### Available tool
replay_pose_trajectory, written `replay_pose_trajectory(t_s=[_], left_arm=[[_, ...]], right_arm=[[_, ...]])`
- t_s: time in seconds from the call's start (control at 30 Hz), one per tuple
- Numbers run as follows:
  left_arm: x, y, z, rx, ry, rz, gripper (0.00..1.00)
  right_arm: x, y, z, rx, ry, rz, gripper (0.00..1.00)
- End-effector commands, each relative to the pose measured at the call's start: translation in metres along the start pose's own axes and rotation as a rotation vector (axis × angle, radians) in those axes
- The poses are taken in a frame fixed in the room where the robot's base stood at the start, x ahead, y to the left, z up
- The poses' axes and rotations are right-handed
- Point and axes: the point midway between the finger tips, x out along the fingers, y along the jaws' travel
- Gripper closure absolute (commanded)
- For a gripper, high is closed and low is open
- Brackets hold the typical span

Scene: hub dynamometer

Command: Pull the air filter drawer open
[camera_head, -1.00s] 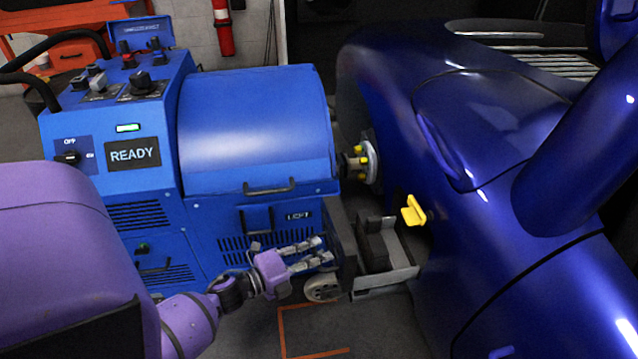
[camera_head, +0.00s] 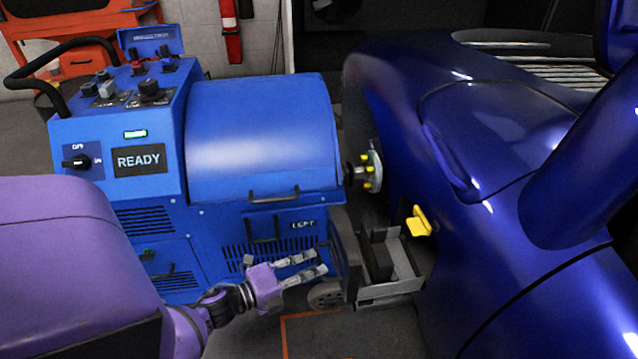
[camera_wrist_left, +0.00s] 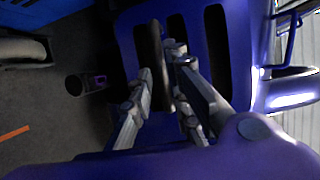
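The blue machine (camera_head: 265,130) stands at the left of the head view. Its lower front has a slotted vent panel (camera_head: 236,256) beside a "LEFT" label, with a black U-shaped handle (camera_head: 262,228). Another dark handle is on the lower-left panel (camera_head: 172,262). Neither panel carries a readable filter name. My left gripper (camera_head: 319,262) is in front of the vent panel, fingers apart. In the left wrist view, the gripper (camera_wrist_left: 160,62) has a black bar (camera_wrist_left: 156,50) between its fingers, in front of dark slots. Whether the fingers touch the bar is unclear. My right gripper is out of view.
A large dark-blue glossy body (camera_head: 480,130) fills the right side, with a yellow knob-like part (camera_head: 418,221). A grey bracket (camera_head: 390,280) and a wheel (camera_head: 325,295) stand close right of my gripper. An orange line (camera_head: 285,335) marks the floor.

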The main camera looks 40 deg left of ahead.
Motion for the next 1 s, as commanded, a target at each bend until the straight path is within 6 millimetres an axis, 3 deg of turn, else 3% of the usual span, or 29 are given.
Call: replay_pose_trajectory(t_s=[0.2, 0.4, 0.6, 1.0], left_arm=[[-0.05, 0.001, 0.0, -0.003, -0.001, 0.003, 0.83], [-0.081, 0.001, 0.0, -0.001, -0.001, 0.003, 0.83], [-0.091, 0.001, -0.001, -0.002, 0.0, 0.001, 0.83], [-0.09, 0.001, 0.0, -0.002, 0.0, 0.001, 0.83]], right_arm=[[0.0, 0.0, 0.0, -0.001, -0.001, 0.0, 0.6], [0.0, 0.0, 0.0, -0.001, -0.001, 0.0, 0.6], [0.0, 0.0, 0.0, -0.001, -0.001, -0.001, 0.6], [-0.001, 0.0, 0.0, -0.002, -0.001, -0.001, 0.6]])
